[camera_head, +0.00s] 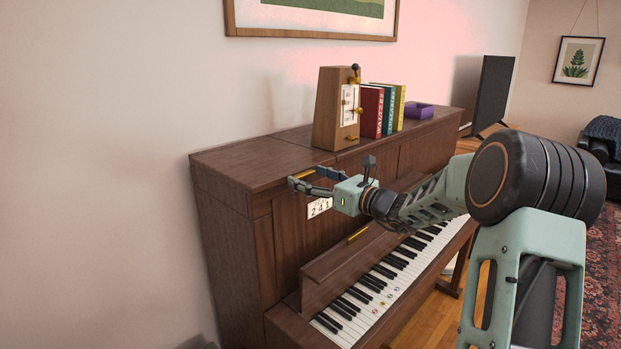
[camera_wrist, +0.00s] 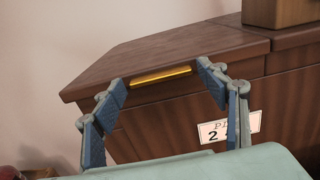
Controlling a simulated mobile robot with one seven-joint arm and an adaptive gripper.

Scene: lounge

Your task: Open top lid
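The brown wooden upright piano (camera_head: 235,225) stands against the wall. Its top lid (camera_head: 250,162) lies flat and shut; its left section also shows in the wrist view (camera_wrist: 150,55). A gold handle (camera_wrist: 160,75) sits under the lid's front edge, and part of it shows in the head view (camera_head: 302,174). My gripper (camera_head: 306,178) is in front of this edge at the piano's left end. In the wrist view my gripper (camera_wrist: 162,79) has its two fingers spread wide, one at each side of the handle, with nothing held. Contact with the handle cannot be told.
A wooden metronome (camera_head: 328,110), several upright books (camera_head: 371,112) and a purple box (camera_head: 419,111) stand on the piano top, right of the left section. A number card (camera_head: 319,207) is on the front panel. The keyboard (camera_head: 385,280) juts out below my arm.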

